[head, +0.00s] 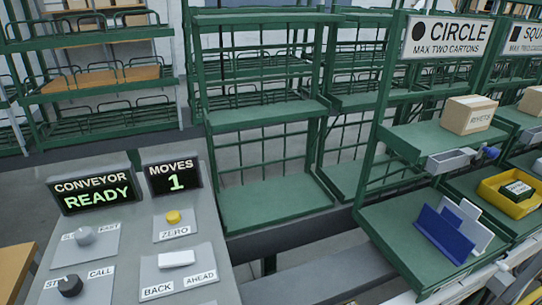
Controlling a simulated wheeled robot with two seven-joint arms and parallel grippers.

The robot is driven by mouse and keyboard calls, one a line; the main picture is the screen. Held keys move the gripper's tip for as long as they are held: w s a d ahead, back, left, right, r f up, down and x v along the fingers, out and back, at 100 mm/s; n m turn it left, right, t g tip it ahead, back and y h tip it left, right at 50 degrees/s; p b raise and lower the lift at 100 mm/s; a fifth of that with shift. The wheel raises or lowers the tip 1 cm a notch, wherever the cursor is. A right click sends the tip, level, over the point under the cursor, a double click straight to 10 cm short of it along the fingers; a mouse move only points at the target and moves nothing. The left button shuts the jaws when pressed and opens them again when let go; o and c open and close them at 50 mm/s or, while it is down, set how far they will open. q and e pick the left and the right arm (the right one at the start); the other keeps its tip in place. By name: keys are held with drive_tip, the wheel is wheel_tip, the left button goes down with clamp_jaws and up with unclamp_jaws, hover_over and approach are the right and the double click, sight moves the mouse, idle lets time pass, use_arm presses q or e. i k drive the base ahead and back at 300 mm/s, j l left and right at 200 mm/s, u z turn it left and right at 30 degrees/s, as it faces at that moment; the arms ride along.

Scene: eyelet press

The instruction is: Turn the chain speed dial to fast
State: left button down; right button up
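The likely chain speed dial is a grey knob (84,235) on a pale plate at the left of the sloped grey control panel (205,245). The lettering beside it is small and partly covered by the knob; it seems to read slow on the left and fast on the right. I cannot tell clearly which way the knob points. Neither of my grippers is in view, and nothing touches the knob.
A black knob (70,286) marked CALL, a yellow ZERO button (173,217) and a white BACK/AHEAD switch (176,258) sit nearby. Displays read CONVEYOR READY (93,190) and MOVES 1 (173,177). Green shelving (275,205) stands behind; a carton (468,115) sits right.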

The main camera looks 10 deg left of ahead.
sight(86, 235)
drive_tip(key=u, duration=1.75)
